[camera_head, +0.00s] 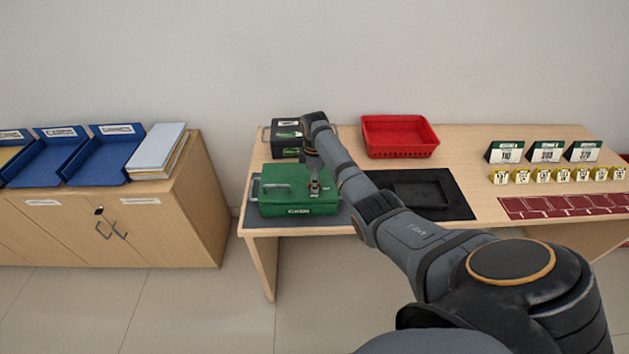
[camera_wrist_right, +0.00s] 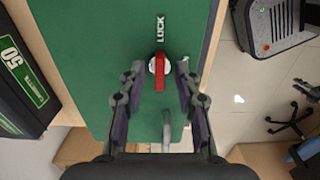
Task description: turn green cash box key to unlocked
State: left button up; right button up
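The green cash box (camera_head: 298,210) stands closed on a dark mat at the left end of the table. Its lid also fills much of the right wrist view (camera_wrist_right: 85,40). A red key (camera_wrist_right: 160,84) sits on a round pale lock plate beside white "LOCK" lettering, its long side running up and down in that view. My right gripper (camera_wrist_right: 159,76) is open and points down over the lid, one finger on each side of the key with gaps between. In the head view my right gripper (camera_head: 315,186) is small above the box's right part. My left gripper is not in view.
A black box (camera_head: 286,138) stands behind the green one. A red basket (camera_head: 400,137) is at the back and a black tray (camera_head: 422,193) lies to the right. Signs, yellow markers and a dark red strip (camera_head: 570,205) lie farther right. A cabinet with blue trays (camera_head: 105,158) stands left.

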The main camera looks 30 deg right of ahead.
grip_shut()
jog(key=shift+r, duration=0.1)
jog(key=m+p, duration=0.2)
jog(key=shift+r+p, duration=0.2)
jog(key=shift+p, duration=0.15)
jog(key=m+p, duration=0.2)
jog(key=m, duration=0.2)
jog(key=m+p, duration=0.2)
jog(key=m, duration=0.3)
jog(key=shift+f+m, duration=0.15)
jog(key=shift+m, duration=0.15)
jog(key=m+p, duration=0.1)
jog(key=m, duration=0.2)
jog(key=shift+w, duration=0.1)
jog(key=shift+m+p, duration=0.3)
jog(key=shift+m, duration=1.3)
